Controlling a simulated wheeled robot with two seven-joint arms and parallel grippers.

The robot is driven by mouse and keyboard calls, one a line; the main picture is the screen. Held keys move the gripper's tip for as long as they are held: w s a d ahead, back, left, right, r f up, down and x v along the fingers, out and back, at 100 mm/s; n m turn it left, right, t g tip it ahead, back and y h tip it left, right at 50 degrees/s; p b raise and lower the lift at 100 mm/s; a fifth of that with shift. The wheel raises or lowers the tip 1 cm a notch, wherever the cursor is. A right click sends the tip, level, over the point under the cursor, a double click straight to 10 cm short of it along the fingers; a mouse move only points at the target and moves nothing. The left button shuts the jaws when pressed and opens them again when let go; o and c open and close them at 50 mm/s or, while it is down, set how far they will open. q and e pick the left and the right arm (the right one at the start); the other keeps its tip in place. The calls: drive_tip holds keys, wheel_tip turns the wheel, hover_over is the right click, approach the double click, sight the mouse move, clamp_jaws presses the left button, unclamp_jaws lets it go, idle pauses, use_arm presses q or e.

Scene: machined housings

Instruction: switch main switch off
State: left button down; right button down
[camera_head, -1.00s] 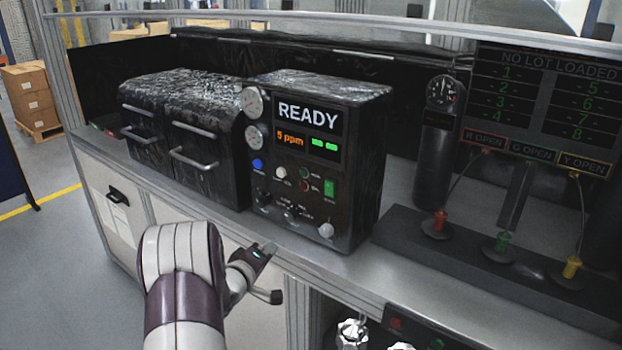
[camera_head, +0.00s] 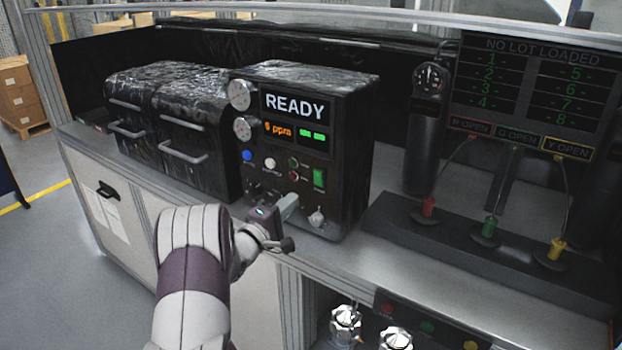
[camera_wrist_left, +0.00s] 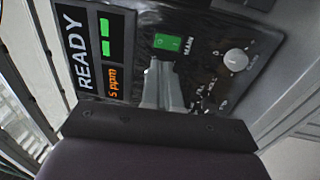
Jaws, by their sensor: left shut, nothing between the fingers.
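The main switch (camera_head: 319,178) is a green lit rocker on the right of the black control box (camera_head: 345,150). The box's display reads READY and 5 ppm. In the left wrist view the switch (camera_wrist_left: 168,42) shows with the label MAIN beside it. My left gripper (camera_head: 291,200) is shut and empty in front of the panel, below and left of the switch. In the left wrist view its shut fingers (camera_wrist_left: 160,75) end a little below the green rocker, and I cannot tell whether they touch the panel. My right gripper is not in view.
A white knob (camera_head: 317,217) sits below the switch, with small buttons and gauges to the left. Black drawers (camera_head: 190,140) stand left of the box. The counter's front edge runs below my gripper.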

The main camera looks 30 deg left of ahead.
sight(318, 174)
use_arm(q)
drive_tip(key=w+p, duration=0.1)
drive_tip(key=w, duration=0.2)
drive_tip(key=w+p, duration=0.1)
drive_tip(key=w, duration=0.2)
drive_tip(key=w+r+p, duration=0.1)
drive_tip(key=w, duration=0.2)
drive_tip(key=shift+d, duration=0.3)
drive_tip(key=shift+w, duration=0.3)
drive_tip(key=shift+w+r, duration=0.1)
drive_tip(key=shift+w, duration=0.1)
drive_tip(key=shift+s+r, duration=0.1)
drive_tip(key=shift+s, duration=0.05)
drive_tip(key=shift+d, duration=0.1)
